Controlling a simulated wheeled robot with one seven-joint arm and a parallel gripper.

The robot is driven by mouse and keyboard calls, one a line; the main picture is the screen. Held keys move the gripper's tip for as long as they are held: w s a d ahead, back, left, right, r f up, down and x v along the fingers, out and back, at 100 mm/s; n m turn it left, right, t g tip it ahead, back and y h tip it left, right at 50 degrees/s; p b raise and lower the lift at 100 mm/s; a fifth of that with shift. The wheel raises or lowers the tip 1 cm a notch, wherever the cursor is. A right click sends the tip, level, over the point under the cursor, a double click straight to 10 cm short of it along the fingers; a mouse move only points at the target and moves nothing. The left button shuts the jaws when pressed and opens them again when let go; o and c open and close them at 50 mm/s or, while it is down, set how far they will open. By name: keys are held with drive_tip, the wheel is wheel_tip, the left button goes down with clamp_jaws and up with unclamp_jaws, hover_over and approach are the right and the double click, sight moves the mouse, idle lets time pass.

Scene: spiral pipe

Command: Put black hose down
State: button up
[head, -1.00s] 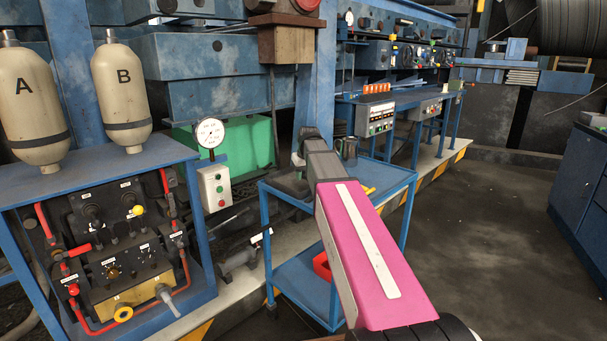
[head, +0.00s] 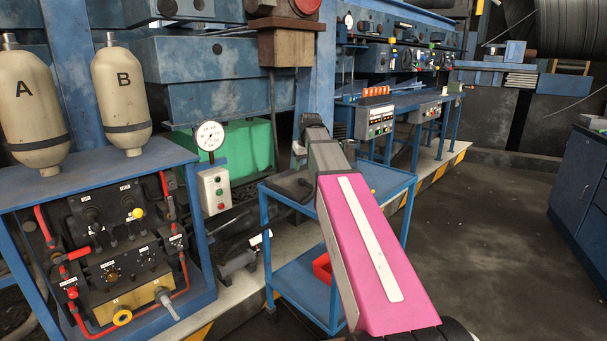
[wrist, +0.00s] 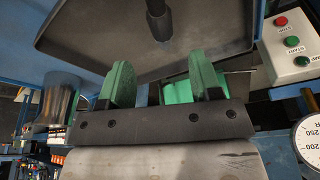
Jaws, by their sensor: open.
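My gripper (wrist: 163,80) shows in the wrist view with its two green fingers apart and nothing between them. Beyond the fingertips is a dark, shallow tray-like surface (wrist: 95,30). A black cylindrical piece with a thicker end (wrist: 158,22), which looks like part of the black hose, lies against it, apart from the fingers. In the head view a dark object (head: 290,186) lies on the top shelf of the blue cart (head: 392,183), left of my arm; I cannot tell whether it is hose or tray. My arm hides the fingertips there.
A metal mug-like cylinder (wrist: 60,100) is left of the gripper in the wrist view. A button box (head: 214,190) and pressure gauge (head: 210,136) stand left of the cart. A red bin (head: 322,267) sits on its lower shelf. Floor to the right is clear.

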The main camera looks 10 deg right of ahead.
sight(306, 182)
drive_tip(key=v, duration=0.6)
drive_tip(key=shift+r, duration=0.35)
